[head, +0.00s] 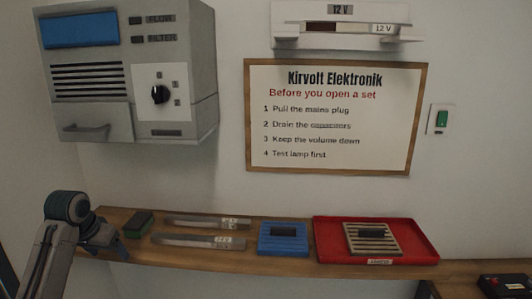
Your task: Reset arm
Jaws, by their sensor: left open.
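My left arm comes in at the lower left, with a dark grey, rounded joint in front of the wooden shelf's left end. My left gripper (96,236) is small and dark there, open, with no object seen in it. Its fingers are partly hidden and hard to make out. It is left of a green and dark block (138,224) on the shelf, apparently apart from it. My right gripper is not in view.
The wooden shelf (275,263) bears two flat labelled strips (207,221) (198,241), a blue box (283,239) and a red tray (425,250) holding a slatted part (372,239). A grey filter unit (125,75), sign (335,118) and green switch (441,119) are on the wall. A dark box (503,285) is lower right.

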